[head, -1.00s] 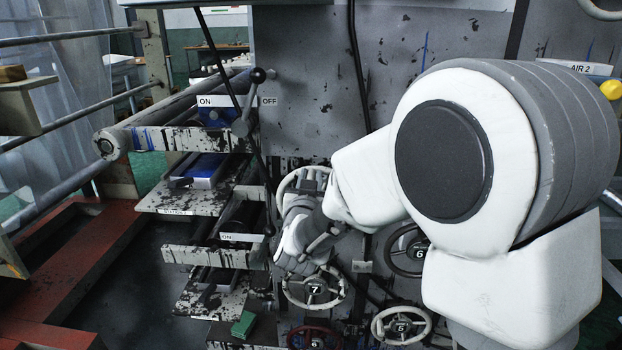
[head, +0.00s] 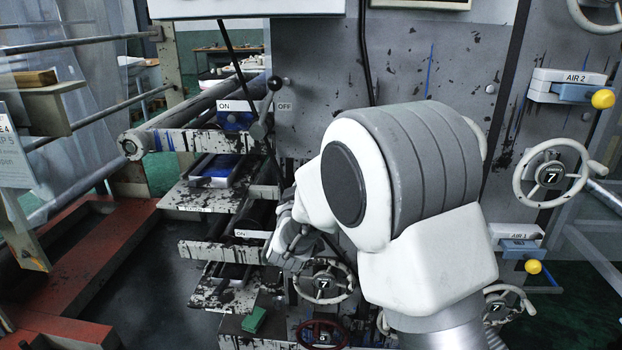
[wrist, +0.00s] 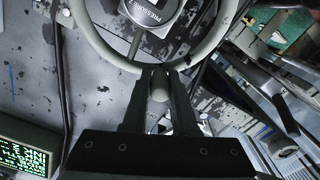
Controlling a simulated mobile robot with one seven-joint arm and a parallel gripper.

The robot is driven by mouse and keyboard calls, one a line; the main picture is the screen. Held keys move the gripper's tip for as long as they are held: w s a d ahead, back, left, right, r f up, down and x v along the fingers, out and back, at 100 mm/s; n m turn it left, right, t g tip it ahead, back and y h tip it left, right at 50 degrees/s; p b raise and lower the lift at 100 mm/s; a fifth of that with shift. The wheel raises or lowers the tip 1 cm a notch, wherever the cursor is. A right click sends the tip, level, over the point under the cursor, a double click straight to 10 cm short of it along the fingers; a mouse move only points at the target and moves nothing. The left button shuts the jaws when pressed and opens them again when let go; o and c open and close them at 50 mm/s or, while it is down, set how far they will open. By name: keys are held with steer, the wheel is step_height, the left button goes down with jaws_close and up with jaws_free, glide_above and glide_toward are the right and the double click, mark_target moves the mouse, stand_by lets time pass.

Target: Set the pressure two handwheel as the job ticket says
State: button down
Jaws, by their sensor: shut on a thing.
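A pale handwheel (wrist: 196,54) fills the top of the wrist view, cut off by the frame edge. Its hub (wrist: 150,12) carries a label reading "PRESSURE"; the rest of the label and its number are out of frame. My gripper (wrist: 160,75) is shut on this wheel at its rim, with a rounded handle (wrist: 160,88) between the fingers. In the head view my gripper (head: 288,240) is at the grey panel, and my arm hides the held wheel.
Below my gripper are a pale handwheel marked 7 (head: 323,284) and a red-rimmed one (head: 322,335). Another handwheel marked 7 (head: 550,174) sits at right near the AIR 2 valve (head: 570,88). A lever (head: 268,105) stands by ON/OFF labels. A green-text display (wrist: 30,150) shows lower left.

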step_height(320, 180, down, 11)
steer(key=a+n+p, duration=0.2)
steer(key=n+p, duration=0.2)
steer(key=n, duration=1.2)
steer(key=shift+a+f+p, duration=0.15)
steer(key=shift+a+p, duration=0.05)
steer(key=shift+p, duration=0.1)
steer(key=shift+n, duration=0.3)
steer(key=c, duration=0.7)
jaws_free()
